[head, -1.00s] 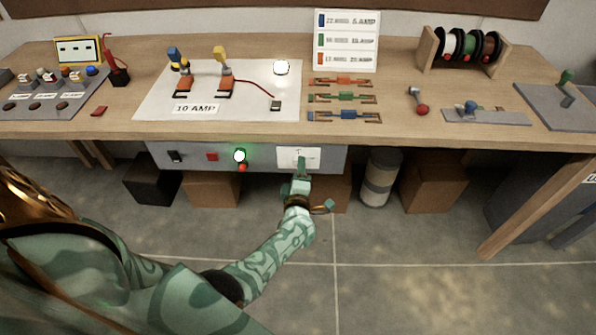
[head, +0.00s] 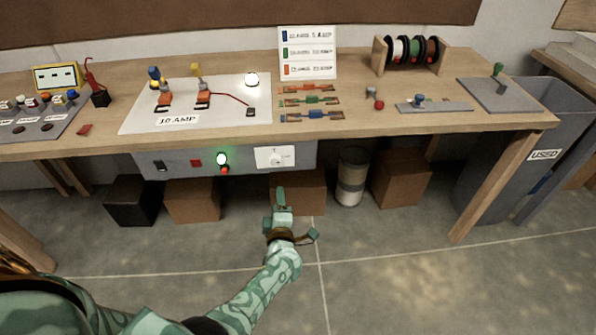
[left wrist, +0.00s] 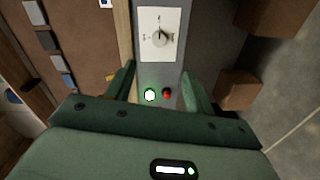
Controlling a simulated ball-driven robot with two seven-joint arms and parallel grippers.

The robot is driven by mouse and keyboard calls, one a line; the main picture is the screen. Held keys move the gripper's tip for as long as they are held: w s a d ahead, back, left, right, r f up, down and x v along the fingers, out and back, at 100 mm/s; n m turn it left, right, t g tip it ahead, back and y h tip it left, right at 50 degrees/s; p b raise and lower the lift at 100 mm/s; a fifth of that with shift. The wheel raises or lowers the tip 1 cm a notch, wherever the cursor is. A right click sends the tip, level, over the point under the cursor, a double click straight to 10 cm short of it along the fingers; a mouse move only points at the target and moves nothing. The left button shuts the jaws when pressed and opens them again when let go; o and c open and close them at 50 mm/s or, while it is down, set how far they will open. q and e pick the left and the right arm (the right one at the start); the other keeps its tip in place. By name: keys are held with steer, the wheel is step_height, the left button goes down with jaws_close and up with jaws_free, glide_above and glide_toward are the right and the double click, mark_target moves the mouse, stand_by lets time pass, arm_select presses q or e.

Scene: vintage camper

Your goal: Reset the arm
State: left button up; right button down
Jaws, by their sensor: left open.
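My left gripper (head: 296,211) is in front of and below the bench's front panel, apart from it, with empty jaws spread open. It also shows in the left wrist view (left wrist: 158,82), its two green fingers on either side of the lit green lamp and red button. The white plate with the round knob (head: 275,157) is on the panel above the gripper; the knob shows closer in the left wrist view (left wrist: 160,36). A lit green lamp (head: 222,159) and a red button (head: 225,170) sit left of it. My right gripper is not in view.
The wooden bench (head: 370,128) carries a white board (head: 225,90), coloured fuses (head: 312,102) and wire spools (head: 413,50). Boxes (head: 192,200) and a striped canister (head: 351,178) stand beneath. A grey bin marked USED (head: 545,154) is at right. Floor in front is clear.

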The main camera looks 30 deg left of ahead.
arm_select(q)
steer(key=s+d+f+m+g+h, duration=0.1)
steer(key=s+d+f+m+h, duration=0.1)
steer(key=d+f+m+h, duration=0.75)
steer(key=s+f+m+g, duration=0.4)
steer(key=s+f+m, duration=0.5)
steer(key=s+f, duration=0.15)
steer(key=s+a+f+m+g, duration=0.1)
steer(key=s+f+m+g, duration=0.1)
steer(key=s, duration=1.1)
steer(key=s+a+f+m+g, duration=0.2)
steer(key=s+f+m+g, duration=0.1)
steer(key=s, duration=1)
steer(key=s+a+f+m+g, duration=0.2)
steer(key=s+f+g, duration=0.2)
steer(key=s, duration=1)
steer(key=shift+f, duration=0.65)
steer(key=shift+y, duration=0.25)
